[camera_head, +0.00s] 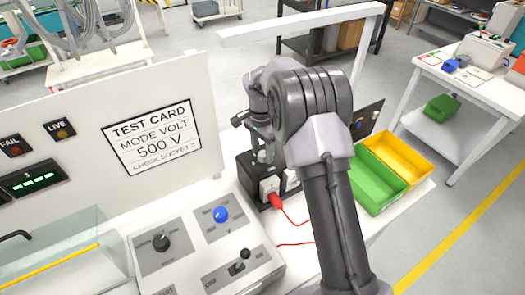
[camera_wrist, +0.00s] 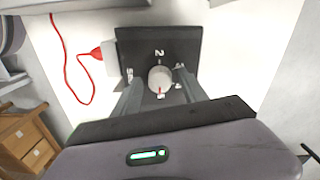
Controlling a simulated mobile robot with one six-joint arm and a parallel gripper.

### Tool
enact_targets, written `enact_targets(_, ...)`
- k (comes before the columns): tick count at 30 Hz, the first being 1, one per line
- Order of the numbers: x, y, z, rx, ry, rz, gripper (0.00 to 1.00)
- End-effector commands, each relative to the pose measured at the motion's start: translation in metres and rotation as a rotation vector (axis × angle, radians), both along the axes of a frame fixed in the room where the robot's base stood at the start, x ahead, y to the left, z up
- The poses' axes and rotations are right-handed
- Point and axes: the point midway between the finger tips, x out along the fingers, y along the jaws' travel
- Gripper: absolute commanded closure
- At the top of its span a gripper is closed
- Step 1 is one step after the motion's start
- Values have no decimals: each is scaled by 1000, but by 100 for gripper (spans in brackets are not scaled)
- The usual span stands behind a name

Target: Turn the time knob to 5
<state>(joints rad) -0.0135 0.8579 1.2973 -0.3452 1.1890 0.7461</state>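The time knob (camera_wrist: 160,77) is a pale grey round knob on a black box (camera_wrist: 133,45) in the wrist view. A "2" is printed above it in this view, and other labels at its sides and below are too small to read surely. A red mark on the knob points down in the picture, toward the lower label. My gripper (camera_wrist: 159,75) has one finger on each side of the knob. The fingers are spread, with a narrow gap to the knob on both sides. In the head view the knob is hidden, and my gripper (camera_head: 261,153) is over the black box.
A red plug (camera_head: 276,201) with a red cable sits in the box's side. A control panel (camera_head: 190,225) with a black knob, a blue knob and a lever stands at left. A test card (camera_head: 152,135) reads 500 V. Green (camera_head: 378,205) and yellow bins stand right of my arm.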

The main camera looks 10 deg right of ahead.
Motion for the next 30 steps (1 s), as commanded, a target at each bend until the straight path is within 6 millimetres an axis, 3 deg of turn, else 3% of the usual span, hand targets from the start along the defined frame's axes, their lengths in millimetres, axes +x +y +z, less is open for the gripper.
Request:
enact_targets(8,-1,0,0,0,2,1,47)
enact_targets(11,0,0,8,0,1,0,47)
enact_targets(14,1,1,33,0,-1,-1,47)
enact_targets(21,4,2,117,1,-2,-1,47)
enact_targets(24,4,2,143,0,-1,0,47)
enact_targets(30,4,3,172,1,0,0,47)
